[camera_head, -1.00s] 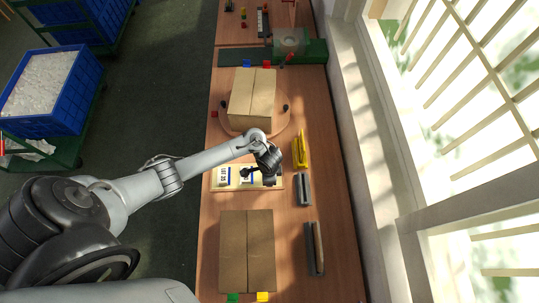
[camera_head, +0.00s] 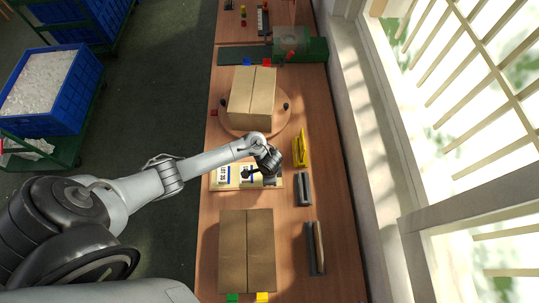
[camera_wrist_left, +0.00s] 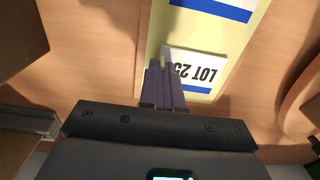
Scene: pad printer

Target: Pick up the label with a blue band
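A white label marked LOT 25 (camera_wrist_left: 205,72) with a blue band along its lower edge lies on a pale yellow strip (camera_wrist_left: 157,22) in the left wrist view. My left gripper (camera_wrist_left: 166,72) is over this label, its fingers close together on a thin light piece of it. The fingers hide part of the print. A second label with a blue band (camera_wrist_left: 215,8) is cut off at the top. In the head view my left gripper (camera_head: 270,178) is at the strip's right end, beside labels (camera_head: 223,175). My right gripper is not in view.
A cardboard box (camera_head: 252,95) stands on a round turntable (camera_head: 283,122) beyond the strip. Another box (camera_head: 247,250) stands nearer. A yellow object (camera_head: 300,150) and grey blocks (camera_head: 304,190) lie to the right. A green machine (camera_head: 312,50) is at the back.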

